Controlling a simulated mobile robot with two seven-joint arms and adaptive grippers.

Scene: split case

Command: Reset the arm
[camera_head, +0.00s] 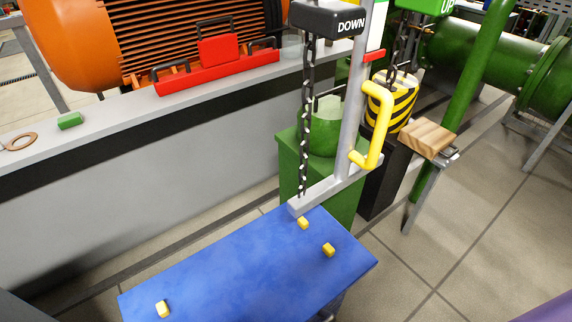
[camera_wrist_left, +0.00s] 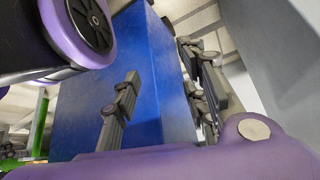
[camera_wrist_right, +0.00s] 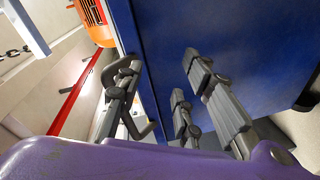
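My left gripper (camera_wrist_left: 158,62) shows in the left wrist view with its dark fingers spread apart and nothing between them. Neither gripper shows in the head view; only a purple piece of my arm cuts the bottom right corner.
A blue table (camera_head: 240,265) with several small yellow blocks stands in front. A grey post with a yellow handle (camera_head: 376,128) and hanging chains rises behind it. A wooden block (camera_head: 427,138) sits at right.

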